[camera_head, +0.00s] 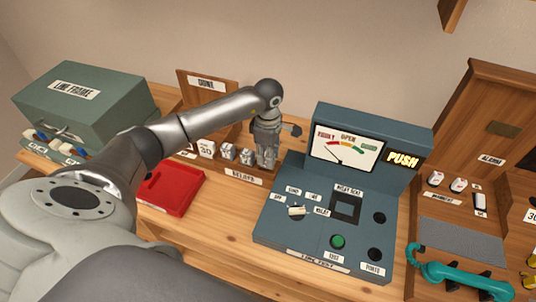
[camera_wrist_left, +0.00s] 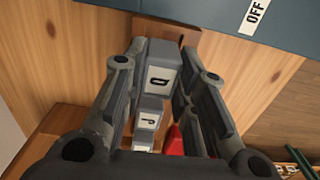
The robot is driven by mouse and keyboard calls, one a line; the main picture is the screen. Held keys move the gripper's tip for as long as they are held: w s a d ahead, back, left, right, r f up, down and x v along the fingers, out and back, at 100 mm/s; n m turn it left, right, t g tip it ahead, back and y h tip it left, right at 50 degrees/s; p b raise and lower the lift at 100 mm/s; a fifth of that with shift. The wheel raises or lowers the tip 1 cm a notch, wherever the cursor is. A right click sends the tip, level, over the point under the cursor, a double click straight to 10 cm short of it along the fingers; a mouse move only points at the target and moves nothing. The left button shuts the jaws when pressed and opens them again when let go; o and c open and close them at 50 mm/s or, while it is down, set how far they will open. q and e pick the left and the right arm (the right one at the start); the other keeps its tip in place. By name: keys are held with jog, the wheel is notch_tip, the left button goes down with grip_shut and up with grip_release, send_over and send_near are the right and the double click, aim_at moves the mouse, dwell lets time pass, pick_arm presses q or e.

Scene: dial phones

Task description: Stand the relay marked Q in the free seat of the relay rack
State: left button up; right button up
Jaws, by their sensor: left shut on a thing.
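The relay marked Q (camera_wrist_left: 158,78) is a grey block with a white letter plate, seen in the left wrist view. My left gripper (camera_head: 266,158) is shut on it, with one finger on each side. The relay rack (camera_head: 243,177) is a low wooden strip labelled RELAYS, and the gripper is over its right end. Several grey relays with white plates, such as one in the head view (camera_head: 228,151), stand in a row left of the gripper. A relay marked P (camera_wrist_left: 149,119) is beside Q. Whether Q's base is fully in a seat is hidden. My right gripper is not in view.
A blue-grey test console (camera_head: 330,225) with a meter and knobs stands close right of the rack. A red tray (camera_head: 172,190) lies in front left. A green line-frame box (camera_head: 85,95) is at far left, a teal handset (camera_head: 455,275) at lower right.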

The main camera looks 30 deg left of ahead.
pick_arm(q)
jog(key=shift+f+b, duration=0.1)
jog(key=shift+b, duration=0.2)
dwell(0.6)
jog(key=shift+f+b, duration=0.55)
jog(key=o, duration=1)
jog(key=shift+o, duration=0.3)
jog(key=shift+o, duration=1)
